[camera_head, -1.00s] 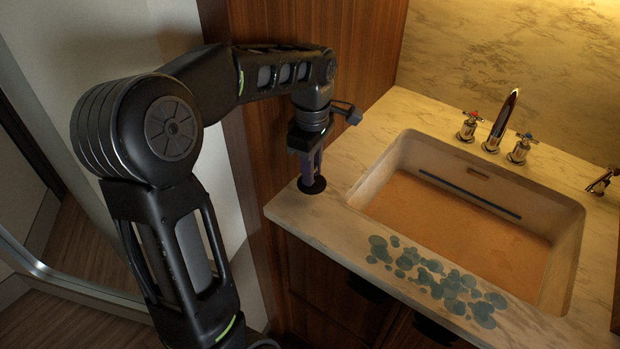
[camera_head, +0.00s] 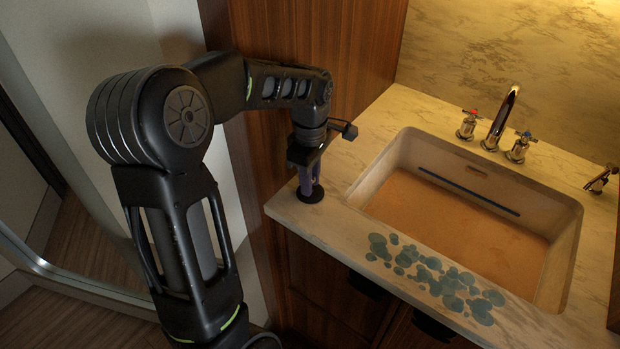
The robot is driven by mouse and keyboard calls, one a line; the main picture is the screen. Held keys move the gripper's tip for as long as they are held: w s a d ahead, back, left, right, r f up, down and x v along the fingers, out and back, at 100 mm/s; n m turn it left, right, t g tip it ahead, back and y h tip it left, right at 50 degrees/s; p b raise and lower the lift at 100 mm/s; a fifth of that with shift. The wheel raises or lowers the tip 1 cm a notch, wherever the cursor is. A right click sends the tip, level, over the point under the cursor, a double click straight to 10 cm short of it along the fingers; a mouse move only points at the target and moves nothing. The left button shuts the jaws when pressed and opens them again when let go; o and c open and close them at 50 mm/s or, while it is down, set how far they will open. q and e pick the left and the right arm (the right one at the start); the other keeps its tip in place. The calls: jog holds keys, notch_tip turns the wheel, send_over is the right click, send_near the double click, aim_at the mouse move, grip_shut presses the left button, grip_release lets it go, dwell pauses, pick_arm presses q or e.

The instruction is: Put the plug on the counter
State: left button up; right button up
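The plug (camera_head: 311,194) is a small dark round disc at the left front corner of the pale stone counter (camera_head: 345,228). It appears to lie flat on the counter top, though a tiny gap under it would be hard to see. My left gripper (camera_head: 309,183) points down directly above the plug, with its purplish fingers reaching to the disc. The fingers hide the plug's top, and whether they are closed on it is unclear at this size. My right gripper is not in view.
A rectangular sink (camera_head: 455,215) with an orange-brown bottom is set into the counter to the right. A chrome faucet (camera_head: 500,118) with two handles stands behind it. Blue-green round spots (camera_head: 440,280) mark the front strip. A wooden panel (camera_head: 300,40) rises behind my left arm.

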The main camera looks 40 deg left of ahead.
pick_arm(q)
jog(key=o, duration=0.4)
jog(key=shift+r, duration=0.1)
notch_tip(320, 180, up, 12)
jog(key=shift+r, duration=0.1)
dwell(0.4)
dwell(0.5)
